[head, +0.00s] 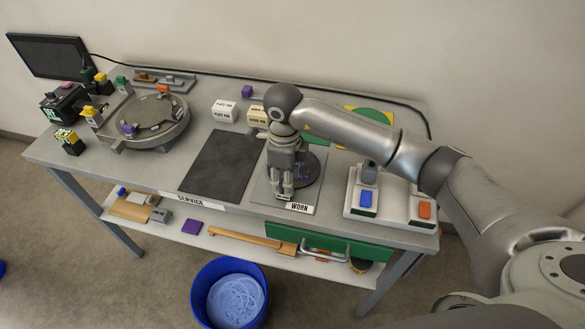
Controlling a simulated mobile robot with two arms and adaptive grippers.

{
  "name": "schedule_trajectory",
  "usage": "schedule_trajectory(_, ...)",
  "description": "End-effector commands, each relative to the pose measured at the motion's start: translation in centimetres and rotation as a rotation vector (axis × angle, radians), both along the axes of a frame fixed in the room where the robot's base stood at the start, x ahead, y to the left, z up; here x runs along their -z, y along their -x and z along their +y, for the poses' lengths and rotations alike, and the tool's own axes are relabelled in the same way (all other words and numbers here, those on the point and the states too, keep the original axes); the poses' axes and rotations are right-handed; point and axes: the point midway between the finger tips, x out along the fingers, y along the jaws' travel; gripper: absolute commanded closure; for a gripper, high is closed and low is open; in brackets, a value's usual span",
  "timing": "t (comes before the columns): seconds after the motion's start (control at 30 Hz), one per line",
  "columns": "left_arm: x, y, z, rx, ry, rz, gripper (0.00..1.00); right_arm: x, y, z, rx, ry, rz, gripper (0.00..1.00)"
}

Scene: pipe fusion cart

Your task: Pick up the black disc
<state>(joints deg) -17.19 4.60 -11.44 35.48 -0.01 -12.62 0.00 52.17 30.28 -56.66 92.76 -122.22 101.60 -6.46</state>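The black disc (309,172) lies on the grey pad labelled WORN (300,208), right of centre on the bench top. Its left part is hidden behind my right gripper (288,194). The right gripper points down over the front of the pad, with its fingers in front of and to the left of the disc in the picture. Its fingertips look close to the pad, but I cannot tell whether they touch anything or how far apart they are. My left gripper is not in view.
A dark SERVICE mat (220,165) lies bare to the left. A round grey fixture (150,122) stands further left. Blue (365,199) and orange (425,210) button boxes stand to the right. Small labelled blocks (224,111) sit behind. A blue bin (230,290) is on the floor.

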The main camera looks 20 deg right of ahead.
Motion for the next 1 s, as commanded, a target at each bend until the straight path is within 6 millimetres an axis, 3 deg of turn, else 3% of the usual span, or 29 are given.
schedule_trajectory(0.13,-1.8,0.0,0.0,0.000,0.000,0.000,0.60,1.7,0.6,0.3,-0.001,-0.001,0.007,0.62)
schedule_trajectory(0.3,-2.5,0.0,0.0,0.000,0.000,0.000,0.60,4.1,0.5,0.3,0.001,-0.001,0.004,0.62)
schedule_trajectory(0.6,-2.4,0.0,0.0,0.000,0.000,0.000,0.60,4.7,0.5,0.4,-0.001,-0.001,0.002,0.62)
schedule_trajectory(0.9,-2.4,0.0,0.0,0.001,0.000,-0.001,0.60,4.7,0.4,0.3,-0.001,-0.001,0.002,1.00)
schedule_trajectory(1.0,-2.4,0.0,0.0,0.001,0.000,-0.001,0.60,4.7,0.5,0.3,0.000,-0.001,0.002,1.00)
